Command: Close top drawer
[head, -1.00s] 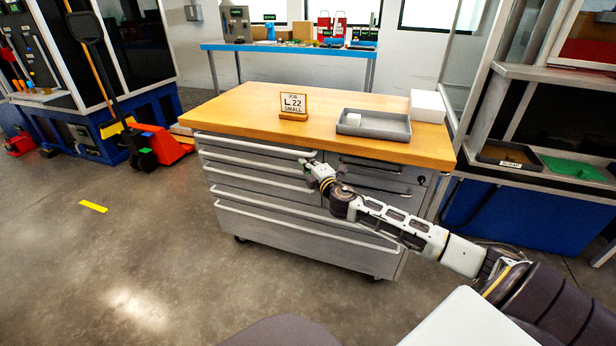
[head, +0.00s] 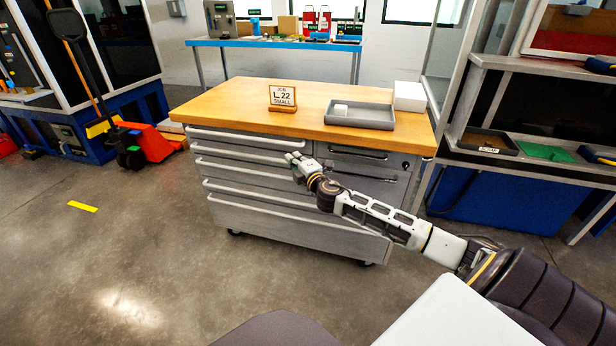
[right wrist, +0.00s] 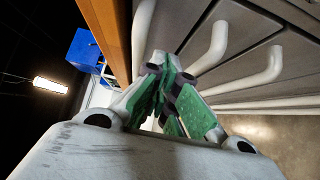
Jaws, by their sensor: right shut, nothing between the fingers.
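The grey drawer cabinet (head: 290,225) stands under a wooden top. Its wide top drawer (head: 235,140), with a long pale bar handle, is at the upper left front, just under the wooden top. Its face looks about level with the drawers below; a small gap cannot be ruled out. My right gripper (head: 293,158) is shut and empty near the right end of the top handles. In the right wrist view its green-padded fingers (right wrist: 165,95) meet beside pale bar handles (right wrist: 215,45); contact is unclear. My left gripper is not in view.
The wooden top (head: 235,105) carries a sign (head: 283,96), a grey tray (head: 360,118) with a small white block, and a white box (head: 409,96). Smaller drawers (head: 360,170) with dark handles are at the right.

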